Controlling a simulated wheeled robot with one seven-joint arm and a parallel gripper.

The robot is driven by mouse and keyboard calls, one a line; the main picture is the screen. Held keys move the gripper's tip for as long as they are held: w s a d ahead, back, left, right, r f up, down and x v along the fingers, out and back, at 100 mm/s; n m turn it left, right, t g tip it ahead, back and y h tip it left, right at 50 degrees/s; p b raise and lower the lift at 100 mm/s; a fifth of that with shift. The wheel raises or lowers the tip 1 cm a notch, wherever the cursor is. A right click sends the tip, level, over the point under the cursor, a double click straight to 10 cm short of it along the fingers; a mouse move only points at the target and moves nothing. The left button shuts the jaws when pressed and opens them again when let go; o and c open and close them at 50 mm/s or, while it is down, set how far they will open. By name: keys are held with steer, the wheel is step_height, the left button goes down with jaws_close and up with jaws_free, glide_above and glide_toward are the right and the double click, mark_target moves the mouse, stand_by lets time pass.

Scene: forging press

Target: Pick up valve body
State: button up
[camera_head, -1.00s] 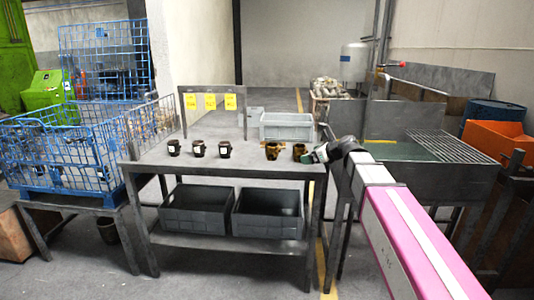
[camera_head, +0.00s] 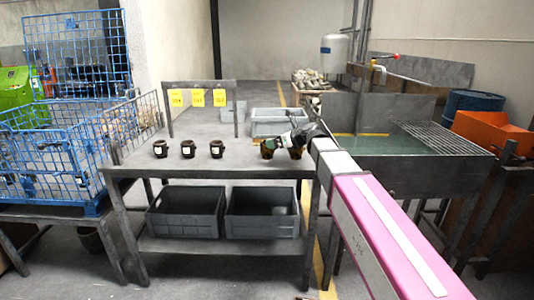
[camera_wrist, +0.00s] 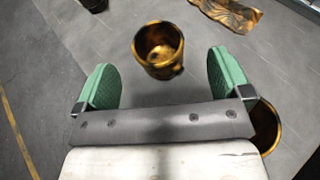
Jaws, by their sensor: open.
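Two brass-brown valve bodies stand at the right part of the grey table: one (camera_head: 267,150) to the left and one (camera_head: 296,153) close to my arm, partly covered. My gripper (camera_head: 279,143) is just over them. In the wrist view, my gripper (camera_wrist: 164,80) is open, its green pads apart. One round, hollow brass valve body (camera_wrist: 158,50) shows between and ahead of the pads, not touching them. Another brass body (camera_wrist: 266,126) is beside the right finger, partly hidden by the gripper. Three dark valve bodies (camera_head: 188,149) with pale labels stand farther left.
The table (camera_head: 235,160) has a sign frame with yellow cards (camera_head: 197,98) and a grey bin (camera_head: 280,122) behind. Two dark crates (camera_head: 262,212) sit on the lower shelf. A blue wire cage (camera_head: 60,150) is left, a metal sink (camera_head: 400,165) right.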

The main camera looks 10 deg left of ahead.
mark_target(267, 154)
steer(key=shift+x, duration=3)
steer(key=shift+s, duration=0.2)
steer(key=c, duration=1.3)
